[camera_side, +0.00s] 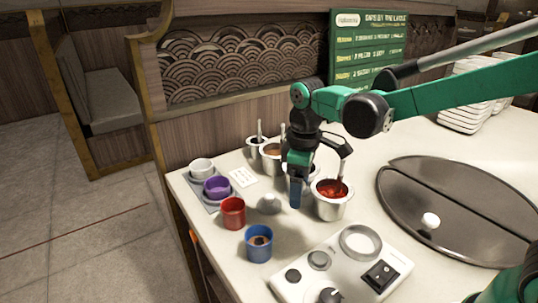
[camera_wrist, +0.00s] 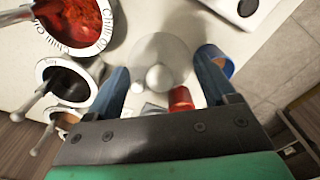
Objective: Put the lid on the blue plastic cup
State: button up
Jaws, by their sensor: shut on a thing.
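The blue plastic cup (camera_side: 258,246) stands upright near the table's front left, with something dark and brownish inside. It also shows at the right in the wrist view (camera_wrist: 229,68), partly behind a finger. The pale grey round lid (camera_side: 269,204), with a small knob, is low beside my fingers in the side view. In the wrist view the lid (camera_wrist: 159,50) lies between the two blue fingers. My gripper (camera_side: 295,193) points down and is shut on the lid; the exact contact is hard to see. My gripper (camera_wrist: 162,85) spans the lid in the wrist view.
A red cup (camera_side: 233,213) stands left of the blue cup. A metal pot of red sauce (camera_side: 331,208) is close right of my gripper. More pots stand behind. A white control box (camera_side: 342,270) is in front. Purple (camera_side: 217,188) and white cups sit at the left.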

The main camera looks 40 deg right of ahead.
notch_tip(320, 180, up, 10)
jog(key=shift+f, duration=0.2)
jog(key=shift+a+f, duration=1.5)
jog(key=shift+f, duration=0.75)
jog(key=shift+a+f, duration=1.5)
jog(key=shift+f, duration=0.75)
jog(key=shift+a+f, duration=1.5)
jog(key=shift+f, duration=0.75)
jog(key=shift+f, duration=0.15)
jog(key=o, duration=1.1)
